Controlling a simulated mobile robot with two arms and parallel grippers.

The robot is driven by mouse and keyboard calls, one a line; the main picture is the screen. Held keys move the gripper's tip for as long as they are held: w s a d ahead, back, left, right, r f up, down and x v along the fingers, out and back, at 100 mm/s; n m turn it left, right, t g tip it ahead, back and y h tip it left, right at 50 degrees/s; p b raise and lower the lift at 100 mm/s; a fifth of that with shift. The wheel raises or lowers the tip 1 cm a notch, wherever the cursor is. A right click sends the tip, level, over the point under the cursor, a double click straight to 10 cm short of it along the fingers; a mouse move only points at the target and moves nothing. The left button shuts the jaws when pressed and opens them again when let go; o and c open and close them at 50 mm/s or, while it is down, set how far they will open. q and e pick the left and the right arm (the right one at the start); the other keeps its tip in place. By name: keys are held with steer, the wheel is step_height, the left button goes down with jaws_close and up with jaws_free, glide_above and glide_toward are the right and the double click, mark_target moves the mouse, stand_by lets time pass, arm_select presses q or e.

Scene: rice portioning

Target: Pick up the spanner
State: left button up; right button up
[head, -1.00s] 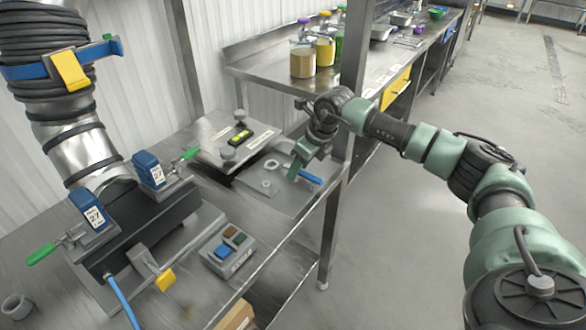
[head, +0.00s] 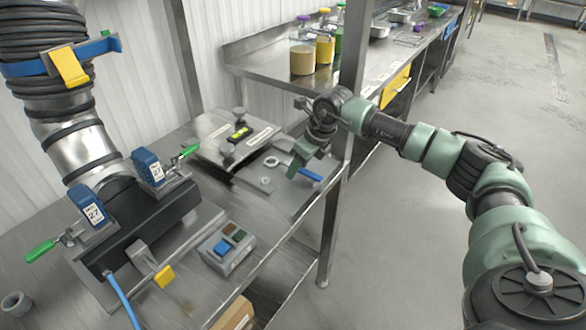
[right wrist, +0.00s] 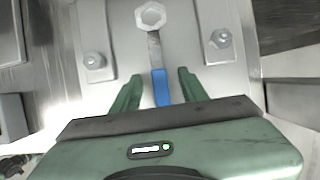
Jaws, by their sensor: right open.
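The spanner lies flat in a shallow metal tray (head: 262,185). Its ring end (head: 271,162) and blue handle (head: 312,175) show in the head view, with the middle partly hidden by my right gripper (head: 303,163). In the right wrist view, the spanner (right wrist: 160,88) points away from me, ring end at the top. My right gripper (right wrist: 158,88) is open, with one green finger on each side of the blue handle and a gap on both sides. It does not hold the spanner. My left gripper is not in view.
A control box with coloured buttons (head: 227,250) stands near the bench front. A black machine block with blue gauges (head: 140,235) is to the left. A steel post (head: 358,60) stands close beside my right arm. Jars (head: 303,60) stand on the counter behind.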

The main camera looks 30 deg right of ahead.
jaws_close()
steer(key=shift+r, duration=0.1)
